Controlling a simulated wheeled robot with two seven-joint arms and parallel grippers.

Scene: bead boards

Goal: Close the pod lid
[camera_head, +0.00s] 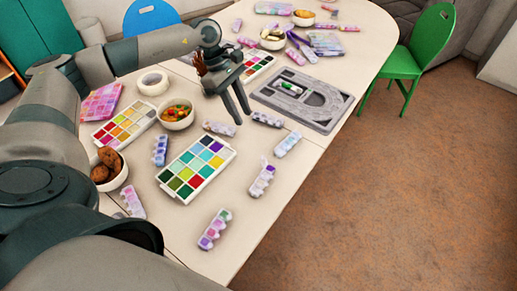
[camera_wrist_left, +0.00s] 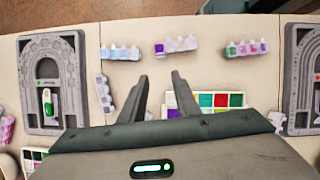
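Several small bead pods with clear compartments lie on the table. One pod (camera_head: 262,181) near the right edge has a purple piece at its far end that seems raised like an open lid; it also shows in the left wrist view (camera_wrist_left: 178,45). Another pod (camera_head: 288,144) lies beyond it, and one (camera_head: 215,230) lies nearer. A further pod (camera_head: 267,119) lies by the grey board. My left gripper (camera_head: 242,118) is open and empty above the table, left of the board; its parted fingers show in the left wrist view (camera_wrist_left: 160,84). My right gripper is out of view.
The grey arch board (camera_head: 337,121) lies at the table's right edge. A paint palette (camera_head: 197,168), a bowl of beads (camera_head: 177,115), a tape roll (camera_head: 153,83) and a brown-filled bowl (camera_head: 110,172) crowd the left. A green chair (camera_head: 430,45) stands beyond the right edge.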

